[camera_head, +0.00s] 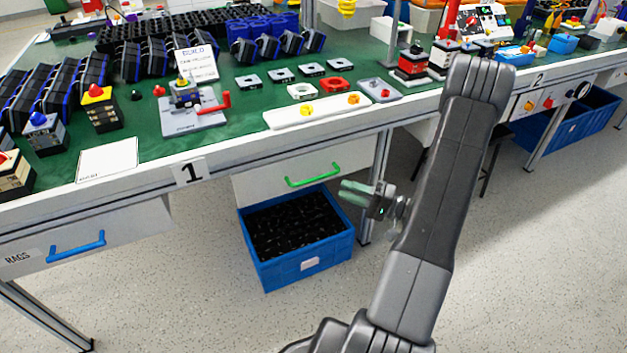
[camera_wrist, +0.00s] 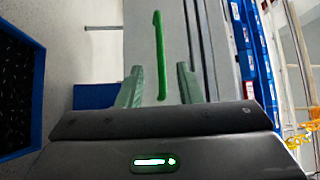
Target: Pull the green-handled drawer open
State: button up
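The green handle (camera_head: 313,176) is a curved bar on the front of a white drawer (camera_head: 262,184) under bench 1. The drawer front looks flush beneath the bench top, so it appears closed. My gripper (camera_head: 353,193) is just right of the handle in the head view, its greenish fingers pointing left toward it. In the wrist view my gripper (camera_wrist: 159,86) is open, with its fingertips apart. The green handle (camera_wrist: 159,50) runs lengthwise in the picture, its lower end between the fingers. No contact is visible; the depth between them is hard to tell.
A blue crate of black parts (camera_head: 298,236) stands under the drawer, close below my gripper. A bench leg (camera_head: 379,170) stands behind my gripper. A second drawer with a blue handle (camera_head: 76,247) is at left. The floor (camera_head: 215,310) in front is clear.

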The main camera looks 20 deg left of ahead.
aim_at(314, 179)
jog(key=a, duration=0.3)
jog(key=a+r, duration=0.1)
jog(key=a, duration=0.2)
jog(key=s+a+b, duration=0.1)
jog(key=a, duration=0.3)
jog(key=shift+r, duration=0.15)
grip_shut()
